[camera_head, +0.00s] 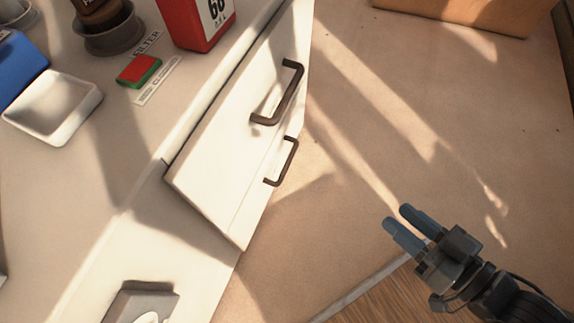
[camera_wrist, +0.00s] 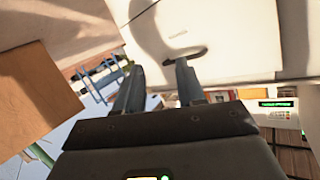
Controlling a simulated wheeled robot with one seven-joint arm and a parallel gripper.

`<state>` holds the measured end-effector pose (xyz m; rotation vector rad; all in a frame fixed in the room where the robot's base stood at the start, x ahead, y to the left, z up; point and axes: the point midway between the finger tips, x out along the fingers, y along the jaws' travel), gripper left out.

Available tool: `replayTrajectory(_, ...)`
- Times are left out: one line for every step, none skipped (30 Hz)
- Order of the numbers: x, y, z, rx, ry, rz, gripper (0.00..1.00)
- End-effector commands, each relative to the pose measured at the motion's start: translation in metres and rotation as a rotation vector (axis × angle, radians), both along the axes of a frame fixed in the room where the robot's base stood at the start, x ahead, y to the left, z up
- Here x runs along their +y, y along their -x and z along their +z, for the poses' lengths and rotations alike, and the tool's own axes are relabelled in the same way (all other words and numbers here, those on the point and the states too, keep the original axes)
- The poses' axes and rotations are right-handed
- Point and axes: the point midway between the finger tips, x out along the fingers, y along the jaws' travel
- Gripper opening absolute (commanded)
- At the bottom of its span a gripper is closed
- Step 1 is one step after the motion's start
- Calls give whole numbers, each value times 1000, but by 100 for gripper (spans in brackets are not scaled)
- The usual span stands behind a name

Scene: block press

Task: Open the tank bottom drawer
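The white cabinet has two dark bar handles in the head view. The upper handle (camera_head: 291,92) is the larger in view. The lower handle (camera_head: 293,160) sits on the bottom drawer (camera_head: 256,200), below a seam. Both drawer fronts look shut, though the steep angle makes this hard to judge. My gripper (camera_head: 397,215) is open and empty, right of the lower handle and clearly apart from it. In the wrist view my gripper (camera_wrist: 160,66) points towards a white front panel (camera_wrist: 235,35) with a dark handle (camera_wrist: 187,54) beyond the right finger; which handle it is, I cannot tell.
The countertop holds a red container (camera_head: 197,22), a red and green block (camera_head: 139,70), a white tray (camera_head: 54,108) and a blue object (camera_head: 18,68). A grey device (camera_head: 140,302) is at the bottom left. An orange-brown box (camera_head: 455,14) is at the back. Floor before the drawers is clear.

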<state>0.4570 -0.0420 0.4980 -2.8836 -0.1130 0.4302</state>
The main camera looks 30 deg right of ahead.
Motion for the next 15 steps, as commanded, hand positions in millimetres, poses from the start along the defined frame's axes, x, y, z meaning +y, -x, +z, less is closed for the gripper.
replayTrajectory(-7, -13, -10, 1, -36, 7, 39)
replayTrajectory(-12, -20, -17, 4, -62, 7, 39)
replayTrajectory(-19, -31, -27, 8, -103, 4, 39)
replayTrajectory(-23, -41, -35, 13, -136, 3, 39)
replayTrajectory(-28, -51, -43, 16, -170, -1, 39)
replayTrajectory(-34, -65, -52, 20, -217, -8, 39)
replayTrajectory(-38, -76, -59, 24, -254, -13, 39)
replayTrajectory(-41, -86, -65, 28, -289, -20, 39)
replayTrajectory(-44, -100, -72, 32, -335, -29, 39)
replayTrajectory(-46, -109, -77, 36, -369, -35, 39)
replayTrajectory(-48, -119, -82, 39, -402, -43, 39)
replayTrajectory(-49, -131, -88, 45, -447, -53, 39)
replayTrajectory(-49, -141, -92, 48, -480, -61, 39)
replayTrajectory(-49, -150, -96, 51, -514, -68, 39)
replayTrajectory(-48, -162, -101, 57, -558, -79, 39)
